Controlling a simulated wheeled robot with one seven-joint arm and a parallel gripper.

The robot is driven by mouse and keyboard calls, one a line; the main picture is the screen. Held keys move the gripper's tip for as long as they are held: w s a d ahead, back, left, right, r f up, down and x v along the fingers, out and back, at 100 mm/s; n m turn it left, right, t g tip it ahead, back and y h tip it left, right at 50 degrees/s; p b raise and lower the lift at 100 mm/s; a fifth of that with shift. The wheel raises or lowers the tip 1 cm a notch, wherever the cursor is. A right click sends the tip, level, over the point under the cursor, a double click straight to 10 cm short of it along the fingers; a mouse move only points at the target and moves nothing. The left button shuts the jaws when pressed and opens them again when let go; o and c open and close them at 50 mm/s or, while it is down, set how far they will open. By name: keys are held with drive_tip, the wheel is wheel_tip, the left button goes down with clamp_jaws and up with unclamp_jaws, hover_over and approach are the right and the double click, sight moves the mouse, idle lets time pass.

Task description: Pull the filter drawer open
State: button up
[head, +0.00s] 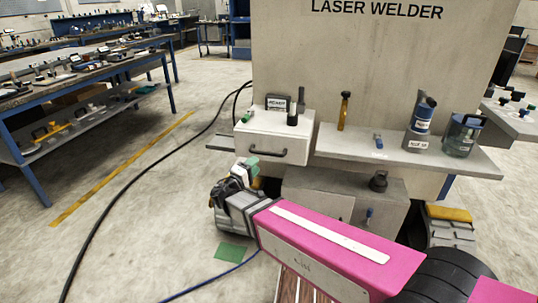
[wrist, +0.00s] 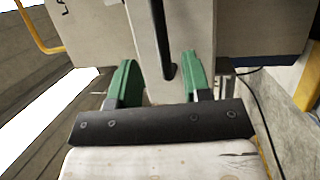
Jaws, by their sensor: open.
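The filter drawer (head: 272,126) is a pale grey box at the left end of the shelf, with a black bar handle (head: 281,153) on its front. My gripper (head: 250,161) is just left of the handle in the head view, in front of the drawer. In the wrist view my gripper (wrist: 159,60) is open, with its two green fingers apart. The black handle (wrist: 158,35) runs between them from the top of the picture, with a gap visible on both sides. The drawer front (wrist: 140,30) lies behind. Whether the fingertips reach past the handle is hard to tell.
A small labelled box (head: 277,103) and a dark cylinder (head: 292,115) stand on the drawer. The shelf (head: 330,140) to the right holds an amber bottle (head: 344,110) and jars (head: 420,125). A lower grey cabinet (head: 320,190) sits below. Floor (head: 150,215) to the left is mostly clear, with cables.

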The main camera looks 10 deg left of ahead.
sight(267, 153)
drive_tip(key=x, duration=0.8)
drive_tip(key=shift+w+d, duration=0.2)
drive_tip(key=shift+w, duration=0.15)
clamp_jaws()
